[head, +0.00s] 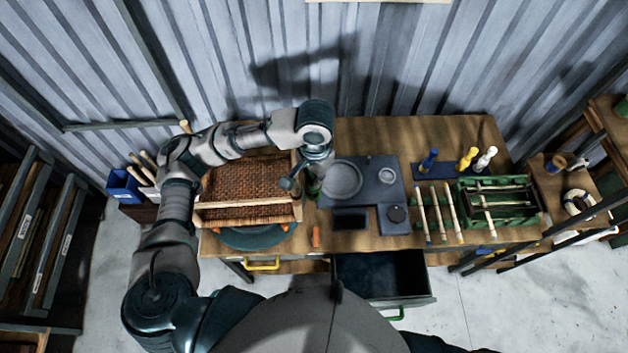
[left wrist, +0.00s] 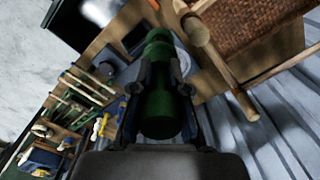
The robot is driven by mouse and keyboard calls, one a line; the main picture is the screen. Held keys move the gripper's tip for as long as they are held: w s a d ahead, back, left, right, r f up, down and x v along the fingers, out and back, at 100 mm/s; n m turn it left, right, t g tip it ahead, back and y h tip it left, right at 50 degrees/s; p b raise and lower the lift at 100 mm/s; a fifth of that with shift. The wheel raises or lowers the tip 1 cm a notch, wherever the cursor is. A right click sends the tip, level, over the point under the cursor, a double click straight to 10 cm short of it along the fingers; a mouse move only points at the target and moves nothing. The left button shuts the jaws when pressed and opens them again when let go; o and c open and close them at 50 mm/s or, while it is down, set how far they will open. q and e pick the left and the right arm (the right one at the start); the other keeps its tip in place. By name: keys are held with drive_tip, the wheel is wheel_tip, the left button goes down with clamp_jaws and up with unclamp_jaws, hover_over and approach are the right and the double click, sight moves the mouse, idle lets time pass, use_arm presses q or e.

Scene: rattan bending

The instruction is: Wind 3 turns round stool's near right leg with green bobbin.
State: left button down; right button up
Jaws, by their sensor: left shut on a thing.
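The stool (head: 250,178), with its brown woven panel and pale wooden frame, rests on a dark round base (head: 252,238) at the left of the bench. It also shows at the upper right of the left wrist view (left wrist: 245,28). My left gripper (head: 313,180) is just beyond the stool's right side. It is shut on the green bobbin (left wrist: 160,95), which partly shows in the head view (head: 314,188). A wooden leg (left wrist: 206,45) runs close beside the bobbin, with a gap in the picture. I cannot make out any strand around the leg. My right gripper is not in view.
A grey tray (head: 390,180) with a round dish lies right of the bobbin. Blue (head: 429,160), yellow (head: 468,157) and white (head: 487,158) tools stand farther right, behind a green crate (head: 528,217). A drawer (head: 383,275) is open in front. An orange tool (head: 315,236) lies near the edge.

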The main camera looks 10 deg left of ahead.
use_arm(q)
drive_tip(key=shift+r, duration=3.5)
